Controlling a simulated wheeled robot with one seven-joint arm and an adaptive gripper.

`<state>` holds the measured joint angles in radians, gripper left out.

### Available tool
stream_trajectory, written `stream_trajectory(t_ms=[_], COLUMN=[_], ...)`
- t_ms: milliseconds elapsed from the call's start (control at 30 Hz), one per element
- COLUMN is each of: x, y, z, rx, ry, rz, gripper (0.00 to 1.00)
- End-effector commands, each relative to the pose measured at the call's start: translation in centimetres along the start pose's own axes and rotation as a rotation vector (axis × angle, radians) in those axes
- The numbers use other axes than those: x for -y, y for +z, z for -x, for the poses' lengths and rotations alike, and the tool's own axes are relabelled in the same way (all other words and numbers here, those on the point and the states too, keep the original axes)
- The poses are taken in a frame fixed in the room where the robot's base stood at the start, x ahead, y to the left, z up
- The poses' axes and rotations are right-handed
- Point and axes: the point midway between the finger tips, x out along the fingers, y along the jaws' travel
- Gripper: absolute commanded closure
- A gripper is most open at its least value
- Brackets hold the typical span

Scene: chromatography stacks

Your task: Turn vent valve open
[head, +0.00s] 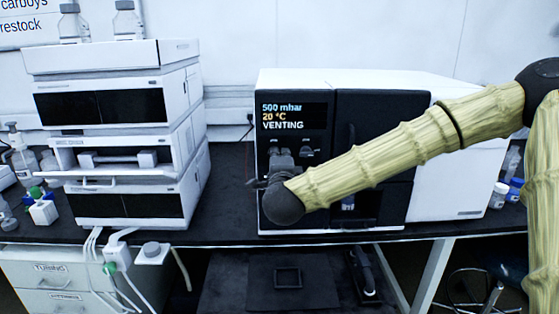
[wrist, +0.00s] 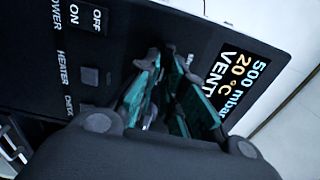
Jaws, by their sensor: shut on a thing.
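The instrument (head: 372,100) with the vent valve has a white body and a black front panel. Its display (head: 294,117) reads 500 mbar, 20 °C and VENTING, and it also shows in the wrist view (wrist: 243,84). My gripper (head: 281,158) is at the panel just below the display. In the wrist view my gripper (wrist: 170,62) has its teal-padded fingers closed in at the panel beside the display. The vent valve is hidden between and behind the fingers, so I cannot tell its angle.
In the wrist view, a power switch (wrist: 86,18) and a heater button (wrist: 90,77) are on the panel near the fingers. A white instrument stack (head: 118,130) stands at the left. The dark bench top (head: 228,185) between them is clear. Small bottles (head: 500,194) stand at the right.

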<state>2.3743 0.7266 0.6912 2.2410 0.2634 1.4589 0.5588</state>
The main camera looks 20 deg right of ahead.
Motion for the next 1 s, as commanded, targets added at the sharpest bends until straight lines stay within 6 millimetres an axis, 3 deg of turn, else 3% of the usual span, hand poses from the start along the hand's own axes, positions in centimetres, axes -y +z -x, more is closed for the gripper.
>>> stream_trajectory(t_ms=[300, 333, 433, 767, 1000], x=[-0.1, -0.1, -0.1, 0.0, 0.0], y=[-0.1, -0.1, -0.1, 0.1, 0.1], z=[0.0, 0.0, 0.0, 0.1, 2.3], rx=[-0.002, -0.002, -0.001, 0.001, 0.003], ry=[0.001, 0.001, 0.001, 0.0, 0.0], rz=[-0.001, -0.001, -0.001, -0.001, -0.001], gripper=[1.0, 0.86, 0.68, 0.68, 0.68])
